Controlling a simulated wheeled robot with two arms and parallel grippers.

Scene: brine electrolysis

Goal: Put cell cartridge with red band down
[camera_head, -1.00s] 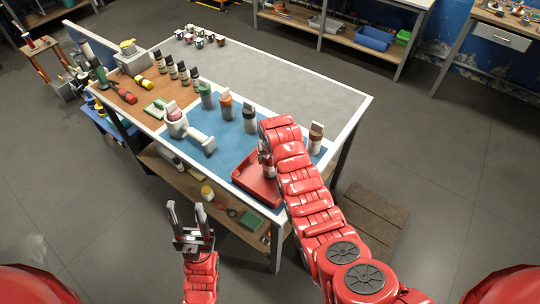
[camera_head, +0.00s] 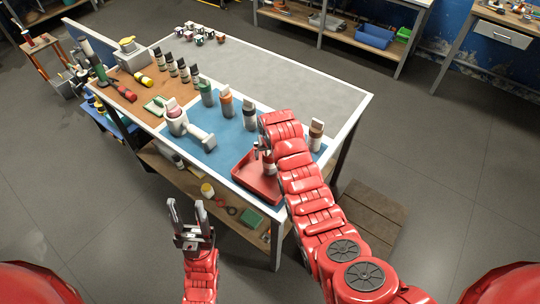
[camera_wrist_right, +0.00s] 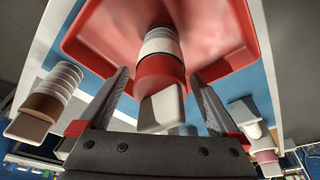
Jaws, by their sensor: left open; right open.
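The cell cartridge with the red band (camera_wrist_right: 160,70) stands in the red tray (camera_wrist_right: 230,68), its pale top toward my right wrist camera. In the head view it shows partly (camera_head: 269,167) behind my right gripper, inside the tray (camera_head: 250,181). My right gripper (camera_wrist_right: 160,82) is open, with one finger on each side of the cartridge and gaps visible between. My left gripper (camera_head: 187,207) is open and empty, in front of the table and away from the tray.
Cartridges with brown (camera_head: 316,136), dark (camera_head: 249,116), orange (camera_head: 226,104) and green (camera_head: 206,92) bodies or bands stand on the blue mat (camera_head: 222,150). A white device (camera_head: 190,130) stands left of the tray. The grey rear tabletop (camera_head: 290,85) is mostly clear.

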